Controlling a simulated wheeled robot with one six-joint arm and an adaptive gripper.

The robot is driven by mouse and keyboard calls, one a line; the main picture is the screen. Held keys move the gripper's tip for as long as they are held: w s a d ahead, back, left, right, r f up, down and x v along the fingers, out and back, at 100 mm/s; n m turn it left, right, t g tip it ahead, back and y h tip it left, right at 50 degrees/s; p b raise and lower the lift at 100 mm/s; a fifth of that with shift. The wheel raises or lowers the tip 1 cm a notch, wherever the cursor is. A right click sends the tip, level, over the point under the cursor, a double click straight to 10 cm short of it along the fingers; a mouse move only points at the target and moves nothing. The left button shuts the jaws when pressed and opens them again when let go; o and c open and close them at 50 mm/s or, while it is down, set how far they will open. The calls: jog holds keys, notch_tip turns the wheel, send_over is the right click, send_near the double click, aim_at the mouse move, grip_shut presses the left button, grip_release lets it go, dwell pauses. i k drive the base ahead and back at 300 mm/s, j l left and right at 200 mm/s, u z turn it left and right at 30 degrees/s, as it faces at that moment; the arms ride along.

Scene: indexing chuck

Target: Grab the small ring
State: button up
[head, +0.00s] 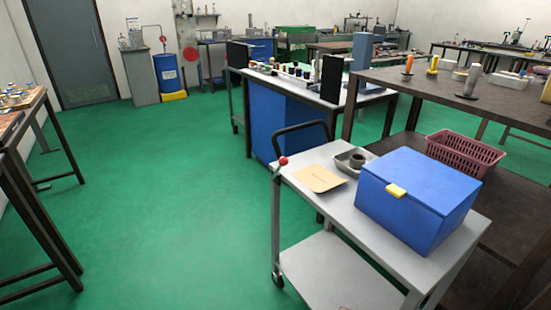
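A small dark ring-shaped part (357,158) sits in a shallow grey tray (343,164) at the back of a grey cart (310,205). It is small in the head view, and I cannot tell for sure that it is the small ring. A blue box (415,205) with a shut lid and yellow latch stands to its right on the cart. A tan envelope or card (319,178) lies to its left. My gripper is not in view.
A dark workbench (440,88) and a maroon basket (465,153) are to the right. Another bench (380,97) stands behind the cart. Green floor (170,190) is open to the left.

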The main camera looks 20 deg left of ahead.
aim_at(356, 161)
jog(key=j+u, duration=0.45)
jog(key=z, duration=0.35)
jog(key=i+j+z, duration=0.1)
jog(key=j+z, duration=0.15)
jog(key=i+j+z, duration=0.1)
jog(key=j+z, duration=0.2)
jog(key=i+j+z, duration=0.1)
jog(key=j+z, duration=0.5)
jog(key=j, duration=2.3)
jog(key=i, duration=0.05)
